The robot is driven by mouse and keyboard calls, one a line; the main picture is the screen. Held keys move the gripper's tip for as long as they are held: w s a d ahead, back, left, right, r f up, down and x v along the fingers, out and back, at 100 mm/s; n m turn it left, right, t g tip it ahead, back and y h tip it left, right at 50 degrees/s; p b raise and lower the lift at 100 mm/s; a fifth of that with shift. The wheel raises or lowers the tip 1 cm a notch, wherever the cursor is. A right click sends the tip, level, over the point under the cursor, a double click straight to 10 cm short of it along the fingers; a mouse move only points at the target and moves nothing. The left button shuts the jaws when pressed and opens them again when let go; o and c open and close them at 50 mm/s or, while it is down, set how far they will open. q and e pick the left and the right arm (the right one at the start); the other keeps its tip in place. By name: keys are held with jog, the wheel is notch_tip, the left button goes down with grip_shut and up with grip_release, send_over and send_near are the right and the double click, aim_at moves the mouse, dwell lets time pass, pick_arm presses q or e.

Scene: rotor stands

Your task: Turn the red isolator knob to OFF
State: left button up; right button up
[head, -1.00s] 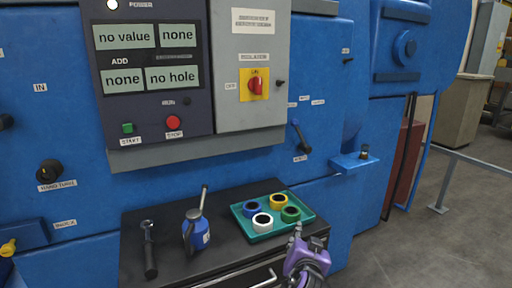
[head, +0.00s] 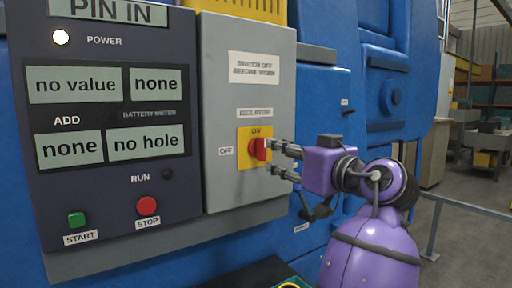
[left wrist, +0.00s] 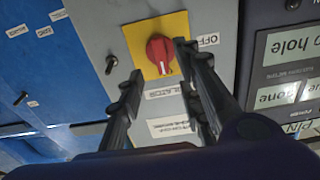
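The red isolator knob (head: 259,150) sits on a yellow plate (head: 247,134) on the grey panel door. ON is printed above it and an OFF label (head: 226,151) is at its left. In the left wrist view, which is upside down, the knob (left wrist: 160,50) has a pale mark on its ON side. My purple left gripper (head: 273,158) is at the knob from the right, with its fingers apart. In the left wrist view the gripper (left wrist: 158,60) has one fingertip close beside the knob and the other lower left. Contact cannot be told. My right gripper is not in view.
The dark control panel (head: 115,190) is left of the grey door (head: 225,100), with a green START button (head: 77,219) and a red STOP button (head: 147,206). A small dark latch (left wrist: 111,64) is on the door's edge. Blue machine housing lies right. A bench edge is below.

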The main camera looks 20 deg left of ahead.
aim_at(265, 148)
pick_arm(q)
jog(key=x, duration=0.4)
jog(key=p+x, duration=0.1)
jog(key=x, duration=0.1)
jog(key=shift+a+r, duration=0.2)
jog(key=shift+r, duration=0.15)
jog(key=shift+w+a+f, duration=0.15)
jog(key=shift+w+a, duration=0.25)
grip_shut()
